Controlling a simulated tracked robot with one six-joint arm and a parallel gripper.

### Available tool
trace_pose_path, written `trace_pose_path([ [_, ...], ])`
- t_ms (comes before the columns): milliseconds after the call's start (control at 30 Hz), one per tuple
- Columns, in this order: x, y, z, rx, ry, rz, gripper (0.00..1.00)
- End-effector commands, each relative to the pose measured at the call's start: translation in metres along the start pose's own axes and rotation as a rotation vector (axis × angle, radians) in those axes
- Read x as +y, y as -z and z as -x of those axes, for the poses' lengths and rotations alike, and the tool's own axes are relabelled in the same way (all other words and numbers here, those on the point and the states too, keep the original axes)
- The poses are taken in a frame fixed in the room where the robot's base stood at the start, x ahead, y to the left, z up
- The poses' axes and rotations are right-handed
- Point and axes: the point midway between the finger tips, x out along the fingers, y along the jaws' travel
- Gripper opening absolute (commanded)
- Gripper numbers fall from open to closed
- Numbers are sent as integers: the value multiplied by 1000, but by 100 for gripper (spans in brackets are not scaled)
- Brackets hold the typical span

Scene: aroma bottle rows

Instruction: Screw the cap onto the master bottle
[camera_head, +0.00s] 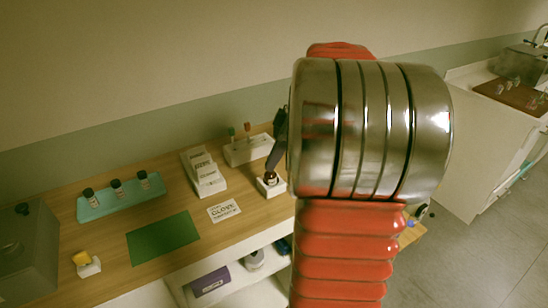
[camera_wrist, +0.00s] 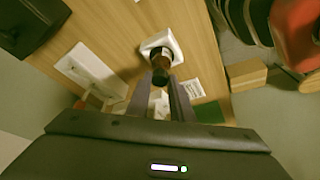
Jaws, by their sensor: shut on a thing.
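The master bottle (camera_wrist: 160,57) is small and brown and stands in a white square holder (camera_wrist: 172,45) on the wooden table. It also shows in the head view (camera_head: 270,176), partly hidden by my gripper. My gripper (camera_wrist: 160,84) points down over the bottle, with its two fingers around a dark cap (camera_wrist: 160,75). The cap is at the bottle's top, in line with its neck. I cannot tell how far it is seated. In the head view my gripper (camera_head: 271,167) shows as a dark shape beside my arm, which hides part of the table.
A teal rack (camera_head: 122,198) with several dark-capped bottles stands at left. A green mat (camera_head: 163,238), a printed card (camera_head: 223,211), a white tiered stand (camera_head: 204,175) and a white rack (camera_head: 248,149) are nearby. A yellow-topped white block (camera_head: 88,267) is at front left.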

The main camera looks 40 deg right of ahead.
Motion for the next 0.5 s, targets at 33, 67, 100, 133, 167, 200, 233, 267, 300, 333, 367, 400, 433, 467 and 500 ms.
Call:
trace_pose_path([
  [33,0,0,-1,0,1,0,0],
  [67,0,-1,-1,0,1,0,0],
  [100,0,-1,-2,0,1,0,0],
  [133,0,-1,-3,0,1,0,0],
  [167,0,-1,-3,0,1,0,0],
  [200,0,-2,-4,0,1,0,0],
  [233,0,-2,-4,0,1,0,0],
  [267,0,-2,-5,0,1,-1,0],
  [300,0,-2,-5,0,1,-1,0],
  [333,0,-2,-6,0,1,0,0],
  [367,0,-2,-6,0,1,0,0],
  [400,0,-3,-6,0,1,0,0],
  [433,0,-3,-6,0,1,0,0],
  [467,0,-3,-6,0,0,0,0],
  [500,0,-3,-7,0,0,0,0],
])
